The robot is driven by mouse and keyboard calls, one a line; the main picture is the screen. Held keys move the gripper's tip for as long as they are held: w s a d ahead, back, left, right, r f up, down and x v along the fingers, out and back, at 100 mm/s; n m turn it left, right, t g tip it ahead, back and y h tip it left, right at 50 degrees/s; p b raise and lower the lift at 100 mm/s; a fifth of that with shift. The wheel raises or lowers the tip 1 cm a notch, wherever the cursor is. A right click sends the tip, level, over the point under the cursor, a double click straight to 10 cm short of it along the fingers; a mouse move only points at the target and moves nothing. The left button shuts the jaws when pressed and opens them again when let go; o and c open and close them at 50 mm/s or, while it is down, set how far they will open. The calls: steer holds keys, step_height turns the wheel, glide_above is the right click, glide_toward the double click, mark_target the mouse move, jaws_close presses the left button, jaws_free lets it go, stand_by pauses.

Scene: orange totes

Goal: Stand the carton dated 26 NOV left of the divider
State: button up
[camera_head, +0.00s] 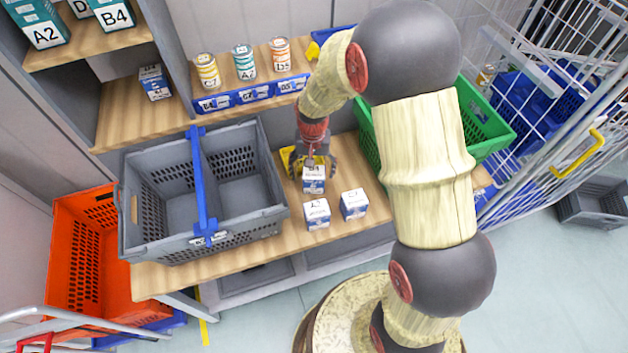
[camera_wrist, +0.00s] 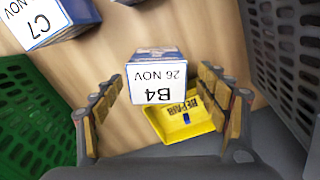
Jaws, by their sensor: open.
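The carton B4 (camera_wrist: 157,78), white and blue, reads 26 NOV upside down in the wrist view. It stands on the wooden table; in the head view the carton (camera_head: 314,182) is just in front of my gripper (camera_head: 312,162).
Cartons A2 (camera_head: 317,213) and C7 (camera_head: 354,204) stand close in front. C7's date (camera_wrist: 40,20) is partly cut off. A yellow REPAIR tray (camera_wrist: 185,117) lies by B4. A green crate (camera_head: 490,125) stands right, an orange tote (camera_head: 85,250) lower left. Cans line the shelf.

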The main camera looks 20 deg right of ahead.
step_height(320, 180, down, 4)
steer(key=shift+s+d+r+b, duration=0.1)
steer(key=shift+r+b, duration=0.05)
steer(key=shift+b, duration=0.45)
steer(key=shift+r, duration=0.1)
steer(key=c, duration=0.3)
steer(key=c, duration=1.3)
